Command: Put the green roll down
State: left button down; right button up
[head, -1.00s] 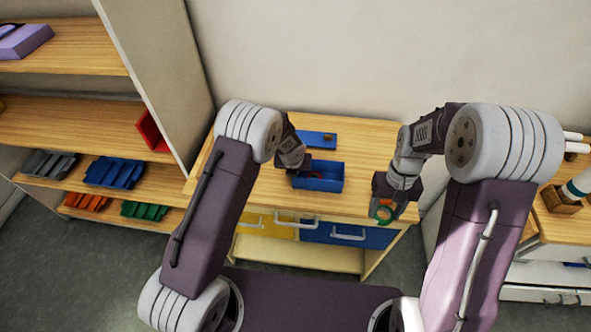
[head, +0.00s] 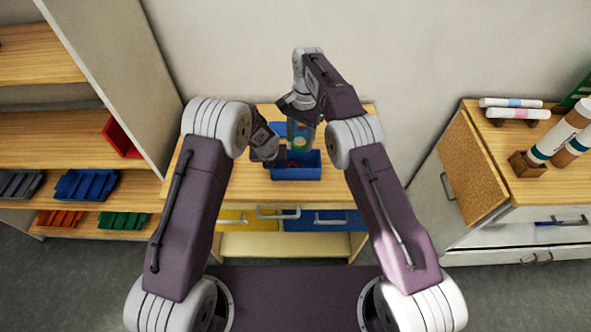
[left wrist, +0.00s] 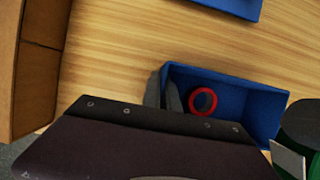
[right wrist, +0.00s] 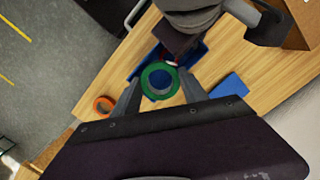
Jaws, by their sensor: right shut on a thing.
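The green roll (right wrist: 147,77) is a ring held between the fingers of my right gripper (right wrist: 160,91). In the head view, the green roll (head: 299,142) hangs over the back of the blue box (head: 297,173), apart from the table. The blue box also shows in the left wrist view (left wrist: 250,105), with a red roll (left wrist: 192,101) lying inside. My left gripper (left wrist: 162,90) is at the box's left end, its fingers apart on either side of the wall. Whether they touch the wall is unclear.
A flat blue piece (right wrist: 229,85) lies on the wooden table behind the box. An orange roll (right wrist: 96,106) lies on the tabletop. A cabinet (head: 470,180) with white tubes stands at the right, shelves (head: 70,145) at the left. My left arm is close to the right gripper.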

aim_at(302, 139)
notch_tip(302, 139, down, 10)
dwell(0.6)
jog(key=shift+f, duration=0.4)
jog(key=shift+f, duration=0.1)
jog(key=o, duration=1.1)
jog(key=shift+c, duration=0.2)
jog(key=r, duration=0.7)
jog(key=shift+w+d+r, duration=0.2)
jog(key=shift+w+r, duration=0.1)
jog(key=shift+w, duration=0.1)
jog(key=shift+r, duration=0.45)
